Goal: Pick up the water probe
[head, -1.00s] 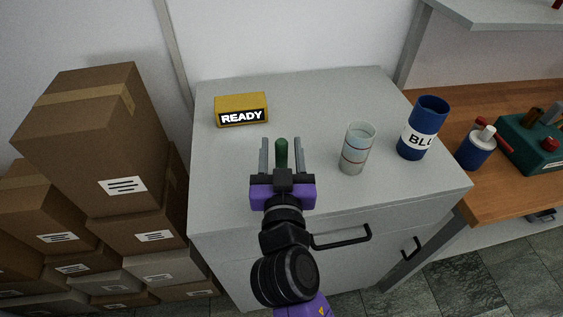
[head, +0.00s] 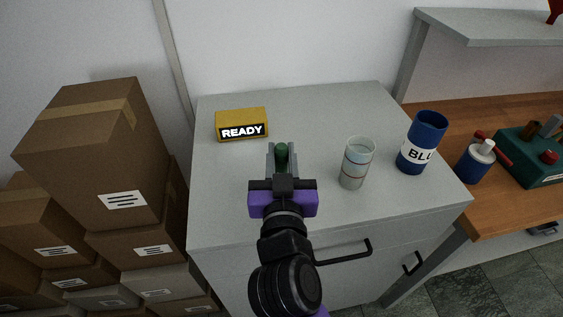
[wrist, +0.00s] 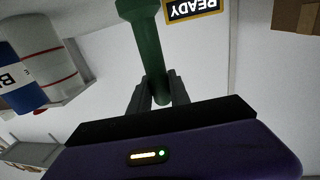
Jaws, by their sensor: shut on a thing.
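The water probe is a green rod with a wider rounded end, and it shows between my fingers in the head view (head: 281,153). In the wrist view the green probe (wrist: 148,45) stands out beyond the fingertips. My gripper (head: 282,163) is shut on the probe, above the grey cabinet top (head: 330,105). Its two grey fingers close on the rod from both sides in the wrist view (wrist: 157,95). The probe's lower part is hidden by my gripper in the head view.
A yellow box reading READY (head: 241,125) stands at the back left of the cabinet top. A clear beaker (head: 356,163) and a blue labelled cup (head: 422,142) stand at the right. Brown boxes (head: 95,150) are stacked left. A wooden bench (head: 440,185) adjoins right.

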